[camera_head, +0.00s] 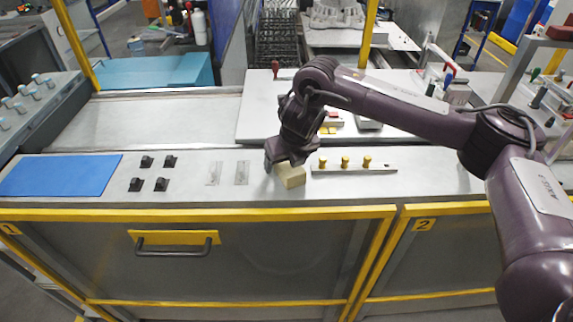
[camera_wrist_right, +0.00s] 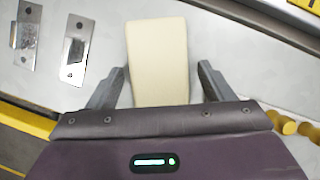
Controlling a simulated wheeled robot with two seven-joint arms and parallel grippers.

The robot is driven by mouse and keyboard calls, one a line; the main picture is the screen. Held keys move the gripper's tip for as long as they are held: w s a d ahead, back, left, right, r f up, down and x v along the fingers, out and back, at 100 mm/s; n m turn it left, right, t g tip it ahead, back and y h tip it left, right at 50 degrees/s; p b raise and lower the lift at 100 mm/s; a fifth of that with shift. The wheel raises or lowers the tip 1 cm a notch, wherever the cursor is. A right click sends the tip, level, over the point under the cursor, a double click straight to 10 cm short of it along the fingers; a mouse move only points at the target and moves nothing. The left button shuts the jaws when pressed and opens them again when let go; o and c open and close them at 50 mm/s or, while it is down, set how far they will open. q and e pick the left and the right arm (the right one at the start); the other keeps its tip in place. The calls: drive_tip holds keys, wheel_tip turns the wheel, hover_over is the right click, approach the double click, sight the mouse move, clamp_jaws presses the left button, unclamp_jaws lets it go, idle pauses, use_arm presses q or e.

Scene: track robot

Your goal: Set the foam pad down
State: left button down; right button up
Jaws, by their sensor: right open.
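The foam pad (camera_head: 291,176) is a cream block on the grey bench top, near the front edge. In the right wrist view the foam pad (camera_wrist_right: 157,60) lies between the two fingers, with a gap on each side. My right gripper (camera_head: 284,164) is open around it; its fingers also show in the right wrist view (camera_wrist_right: 158,84). The near end of the pad is hidden by the gripper body. My left gripper is in neither view.
A rail with yellow knobs (camera_head: 345,163) is just right of the pad. Two metal plates (camera_head: 227,173) and several black blocks (camera_head: 153,173) are to its left.

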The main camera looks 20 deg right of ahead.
drive_tip(key=shift+f, duration=0.2)
idle(0.3)
drive_tip(key=c, duration=1.1)
drive_tip(key=shift+r, duration=0.45)
drive_tip(key=shift+c, duration=0.2)
drive_tip(key=shift+r, duration=0.3)
wheel_tip(320, 180, up, 19)
drive_tip(key=p, duration=0.1)
